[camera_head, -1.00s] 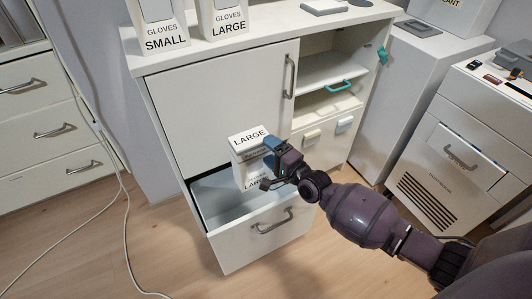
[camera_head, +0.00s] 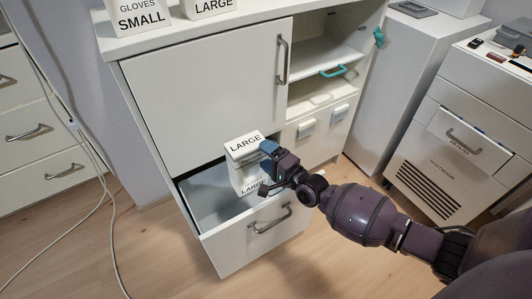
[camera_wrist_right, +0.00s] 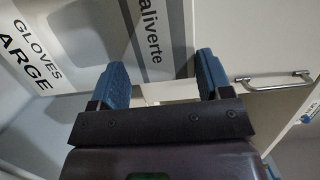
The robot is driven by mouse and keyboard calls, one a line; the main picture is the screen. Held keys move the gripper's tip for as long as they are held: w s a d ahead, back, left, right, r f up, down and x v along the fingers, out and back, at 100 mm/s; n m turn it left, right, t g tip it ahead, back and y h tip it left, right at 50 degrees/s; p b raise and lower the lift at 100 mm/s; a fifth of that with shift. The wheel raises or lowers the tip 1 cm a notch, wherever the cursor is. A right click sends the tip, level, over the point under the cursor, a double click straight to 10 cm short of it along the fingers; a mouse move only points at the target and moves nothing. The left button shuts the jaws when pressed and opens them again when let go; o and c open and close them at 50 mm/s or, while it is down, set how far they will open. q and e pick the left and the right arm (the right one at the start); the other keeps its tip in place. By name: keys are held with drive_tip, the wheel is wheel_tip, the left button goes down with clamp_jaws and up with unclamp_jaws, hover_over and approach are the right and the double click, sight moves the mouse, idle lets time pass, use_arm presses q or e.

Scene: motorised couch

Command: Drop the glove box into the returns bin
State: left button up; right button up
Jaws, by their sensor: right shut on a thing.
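The glove box (camera_head: 244,148) is white, with LARGE printed on its top and front. It is in front of the cabinet, and its lower part overlaps the open drawer in the head view. My right gripper (camera_head: 267,168) is shut on its right side. In the right wrist view, the box's printed face (camera_wrist_right: 150,35) shows behind and between the blue fingers (camera_wrist_right: 160,68). The open drawer (camera_head: 205,198) is white outside and grey inside; its visible floor looks empty. I see no label naming a returns bin. My left gripper is not in view.
Two more glove boxes, SMALL (camera_head: 140,14) and LARGE (camera_head: 212,7), stand on the white cabinet (camera_head: 205,95). A cable (camera_head: 98,165) hangs at the left and runs over the floor. A white unit (camera_head: 445,165) stands at the right. Wooden floor shows in front.

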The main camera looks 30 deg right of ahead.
drive_tip(key=shift+r, duration=0.15)
drive_tip(key=o, duration=1.6)
drive_tip(key=shift+c, duration=0.2)
drive_tip(key=p+v, duration=0.2)
drive_tip(key=v, duration=0.7)
drive_tip(key=shift+s+d+r, duration=0.1)
drive_tip(key=shift+s+d, duration=0.05)
drive_tip(key=shift+s, duration=0.2)
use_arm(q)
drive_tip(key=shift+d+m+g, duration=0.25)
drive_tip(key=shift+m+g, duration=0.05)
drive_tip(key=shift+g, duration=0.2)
use_arm(e)
drive_tip(key=shift+s+d, duration=0.1)
drive_tip(key=shift+s, duration=0.4)
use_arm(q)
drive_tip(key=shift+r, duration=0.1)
